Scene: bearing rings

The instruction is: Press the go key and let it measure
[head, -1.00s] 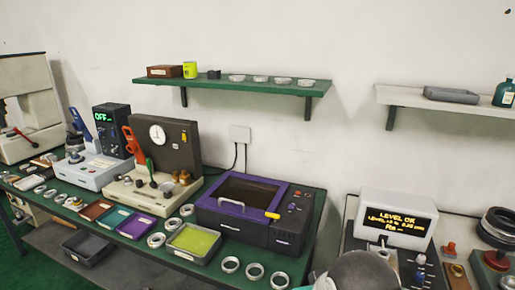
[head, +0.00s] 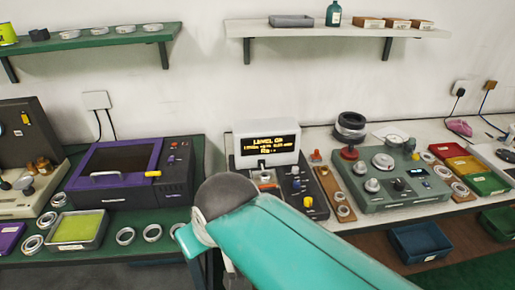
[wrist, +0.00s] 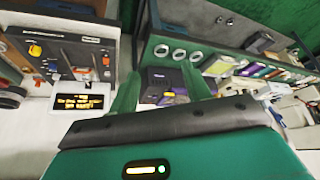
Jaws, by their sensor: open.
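The measuring device has a white display box (head: 266,144) reading "LEVEL OK" with an "Ra" line below; the middle line is too small to read surely. Its dark panel (head: 292,190) carries several small knobs and a yellow-marked control (head: 308,202); I cannot tell which is the go key. In the wrist view the display (wrist: 80,102) and the panel (wrist: 62,62) appear upside down at the left. My gripper (wrist: 162,92) is open and empty, its green fingers apart, to the right of that display in the picture.
A purple-lidded machine (head: 120,172) stands left on the green bench, with loose rings (head: 125,236) in front. Right of the device are a wooden ring strip (head: 336,193), a grey-green instrument (head: 396,185) and coloured trays (head: 466,168). Two shelves hang above.

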